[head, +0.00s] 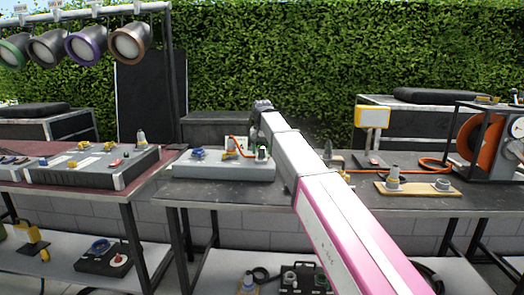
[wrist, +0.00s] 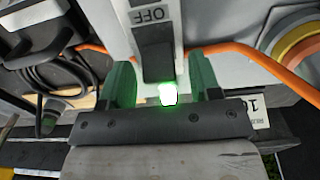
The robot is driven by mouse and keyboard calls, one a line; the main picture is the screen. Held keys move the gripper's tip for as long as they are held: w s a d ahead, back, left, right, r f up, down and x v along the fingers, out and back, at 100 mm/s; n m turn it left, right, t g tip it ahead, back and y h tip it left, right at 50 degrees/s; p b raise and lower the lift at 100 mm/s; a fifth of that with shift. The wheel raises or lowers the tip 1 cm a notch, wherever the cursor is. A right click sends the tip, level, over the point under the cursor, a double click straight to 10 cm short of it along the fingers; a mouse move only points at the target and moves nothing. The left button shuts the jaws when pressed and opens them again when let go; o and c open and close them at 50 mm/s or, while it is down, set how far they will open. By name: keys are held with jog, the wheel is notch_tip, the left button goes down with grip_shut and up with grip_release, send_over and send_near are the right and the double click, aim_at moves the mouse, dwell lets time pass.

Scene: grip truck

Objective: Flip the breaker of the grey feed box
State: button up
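The grey feed box (head: 225,168) stands on the middle table in the head view. My gripper (head: 262,152) is at its right end, fingers pointing down. In the wrist view, my gripper (wrist: 162,75) is open, with one green finger on each side of the breaker. The breaker's dark lever (wrist: 157,62) lies between the fingers, just beside a plate marked OFF (wrist: 150,15). A bright green light (wrist: 168,94) glows by the lever's end. I cannot tell whether either finger touches the lever. The breaker is not clear in the head view.
An orange cable (wrist: 255,62) runs behind the fingers. A yellow-orange round connector (wrist: 297,50) is at the right of the wrist view. A larger grey box (head: 90,168) sits on the left table. A wooden board with sockets (head: 415,189) and an orange cable reel (head: 468,140) are on the right.

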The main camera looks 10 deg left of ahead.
notch_tip(320, 180, up, 9)
jog(key=shift+r, duration=0.2)
jog(key=shift+s+r, duration=0.15)
jog(key=shift+r, duration=0.6)
